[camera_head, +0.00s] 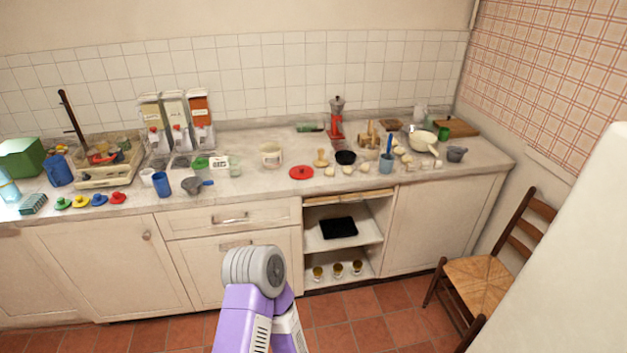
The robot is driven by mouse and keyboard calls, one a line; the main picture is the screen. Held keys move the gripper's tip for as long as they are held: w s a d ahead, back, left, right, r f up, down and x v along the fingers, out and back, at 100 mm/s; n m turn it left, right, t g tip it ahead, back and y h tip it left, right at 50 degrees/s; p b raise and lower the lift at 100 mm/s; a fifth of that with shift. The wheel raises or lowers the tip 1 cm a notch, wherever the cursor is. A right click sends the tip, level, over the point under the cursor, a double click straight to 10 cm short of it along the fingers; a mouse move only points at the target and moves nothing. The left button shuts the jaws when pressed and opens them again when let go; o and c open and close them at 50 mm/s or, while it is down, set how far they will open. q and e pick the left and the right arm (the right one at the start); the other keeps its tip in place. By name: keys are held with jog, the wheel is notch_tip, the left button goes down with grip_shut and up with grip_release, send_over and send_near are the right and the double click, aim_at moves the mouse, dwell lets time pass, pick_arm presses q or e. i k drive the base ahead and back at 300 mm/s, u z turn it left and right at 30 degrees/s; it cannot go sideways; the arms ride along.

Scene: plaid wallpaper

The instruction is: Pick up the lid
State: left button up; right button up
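A round red lid (301,173) lies flat on the counter near its front edge, just above the open shelf. Several small coloured lid-like pieces lie at the left front of the counter, among them a red one (117,197) and a blue one (99,200). I cannot tell from this view which of these the task means. A purple and grey link of my own arm rises from the bottom middle, below the counter and apart from the lids. Neither gripper shows in the frame.
The counter (250,199) is crowded. A white tub (271,156) stands left of the red lid, and a black bowl (346,158) and small pale pieces to its right. A blue cup (161,184) stands further left. A wooden chair (487,279) stands on the floor at right.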

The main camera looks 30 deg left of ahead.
aim_at(299, 171)
jog(key=u, duration=0.75)
jog(key=i, duration=0.7)
jog(key=u, duration=0.65)
jog(key=i, duration=0.85)
jog(key=z, duration=0.45)
